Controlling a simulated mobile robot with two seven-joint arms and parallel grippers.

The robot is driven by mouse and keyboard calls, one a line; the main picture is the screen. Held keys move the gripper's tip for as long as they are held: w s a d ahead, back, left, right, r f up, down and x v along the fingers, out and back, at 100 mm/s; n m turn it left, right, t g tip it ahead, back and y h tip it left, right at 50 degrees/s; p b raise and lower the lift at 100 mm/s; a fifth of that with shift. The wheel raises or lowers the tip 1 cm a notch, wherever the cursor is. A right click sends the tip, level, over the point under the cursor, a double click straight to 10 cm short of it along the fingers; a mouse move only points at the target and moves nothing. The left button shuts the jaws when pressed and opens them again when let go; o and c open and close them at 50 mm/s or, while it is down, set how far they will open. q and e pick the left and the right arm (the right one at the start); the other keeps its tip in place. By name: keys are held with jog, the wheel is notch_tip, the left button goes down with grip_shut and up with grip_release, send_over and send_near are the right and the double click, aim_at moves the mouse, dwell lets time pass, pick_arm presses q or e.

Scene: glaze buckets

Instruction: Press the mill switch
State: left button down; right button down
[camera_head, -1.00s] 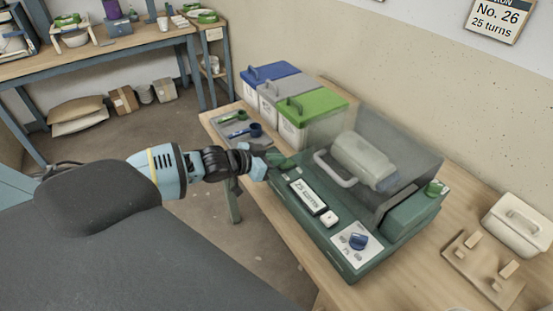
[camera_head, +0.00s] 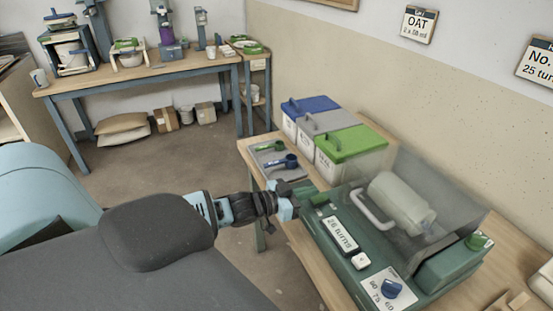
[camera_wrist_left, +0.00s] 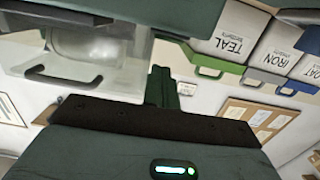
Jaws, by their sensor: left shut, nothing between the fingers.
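The mill (camera_head: 335,268) is a green machine on the table, with a pale jar (camera_head: 403,204) lying under a clear cover. Its front has a turns display (camera_head: 341,233), a small white button (camera_head: 361,261) and a blue dial knob (camera_head: 391,288). A small green block (camera_head: 319,199) sits at its left end, and a green knob (camera_head: 477,241) at its right. I cannot tell which of these is the switch. My left gripper (camera_head: 291,203) is shut and empty, close beside the mill's left end; contact cannot be made out. The jar also shows in the left wrist view (camera_wrist_left: 92,45). My right gripper is out of view.
Three lidded bins, blue (camera_head: 305,104), grey (camera_head: 326,120) and green (camera_head: 352,143), stand behind the mill. A tray (camera_head: 264,148) with scoops lies left of them. A far bench (camera_head: 140,75) carries other equipment. The floor (camera_head: 150,180) between is open.

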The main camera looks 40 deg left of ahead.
pick_arm(q)
jog(key=r+v, duration=0.1)
jog(key=v, duration=0.9)
jog(key=shift+s, duration=0.15)
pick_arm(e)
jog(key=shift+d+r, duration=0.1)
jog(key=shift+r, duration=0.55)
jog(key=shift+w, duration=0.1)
pick_arm(q)
jog(key=s+d+f+g+y, duration=0.1)
jog(key=s+d+f+g, duration=0.1)
jog(key=s+d+f, duration=0.4)
jog(key=s+d+f+n+g+y, duration=0.1)
jog(key=s+d+f, duration=0.5)
jog(key=s, duration=0.6)
jog(key=s+d+f+n+g+y+p, duration=0.1)
jog(key=s+d+f+g+y, duration=0.1)
jog(key=s+d+f, duration=0.4)
notch_tip(320, 180, down, 4)
jog(key=s+g, duration=0.1)
jog(key=s, duration=0.1)
jog(key=shift+s+g+y, duration=0.3)
jog(key=shift+s+g, duration=0.1)
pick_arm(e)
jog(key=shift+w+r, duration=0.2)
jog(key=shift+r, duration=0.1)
pick_arm(q)
jog(key=shift+r, duration=0.1)
dwell(2.5)
